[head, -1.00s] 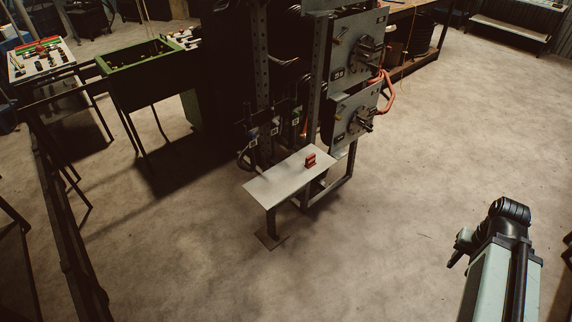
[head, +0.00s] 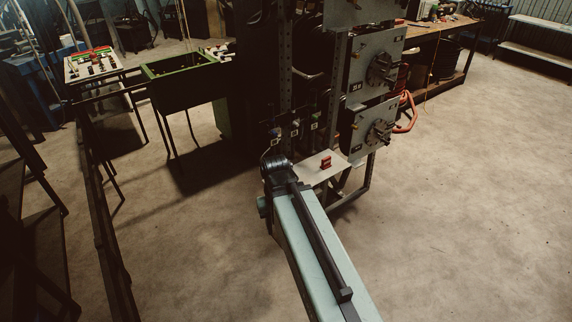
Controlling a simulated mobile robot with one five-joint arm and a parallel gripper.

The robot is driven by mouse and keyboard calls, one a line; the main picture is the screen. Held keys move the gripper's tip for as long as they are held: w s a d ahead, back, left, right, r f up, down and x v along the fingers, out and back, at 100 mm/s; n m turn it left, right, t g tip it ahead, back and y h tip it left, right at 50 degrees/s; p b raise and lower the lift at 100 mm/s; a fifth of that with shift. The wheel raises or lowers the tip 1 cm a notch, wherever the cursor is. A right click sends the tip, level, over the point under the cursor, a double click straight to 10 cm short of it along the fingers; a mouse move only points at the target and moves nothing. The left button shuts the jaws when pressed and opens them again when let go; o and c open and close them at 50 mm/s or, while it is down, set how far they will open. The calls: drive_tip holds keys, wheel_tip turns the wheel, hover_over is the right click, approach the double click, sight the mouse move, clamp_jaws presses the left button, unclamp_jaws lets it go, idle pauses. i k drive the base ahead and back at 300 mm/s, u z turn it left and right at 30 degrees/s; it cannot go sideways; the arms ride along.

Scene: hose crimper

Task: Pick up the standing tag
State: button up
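A small red tag (head: 326,162) stands on a pale shelf plate (head: 336,171) in front of the machine rack. My arm reaches up from the bottom of the head view and its dark end joint lies just left of the tag in the picture, covering the left part of the plate. My gripper cannot be made out; it is hidden behind or beyond the arm's end. I cannot tell how far the arm is from the tag in depth.
A green bin (head: 186,80) on legs stands to the left, with a dark rail (head: 100,230) nearer. The floor at right is clear.

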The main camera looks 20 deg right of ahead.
sight(327, 162)
drive_tip(key=u, duration=0.2)
drive_tip(key=i, duration=1)
drive_tip(key=z, duration=0.05)
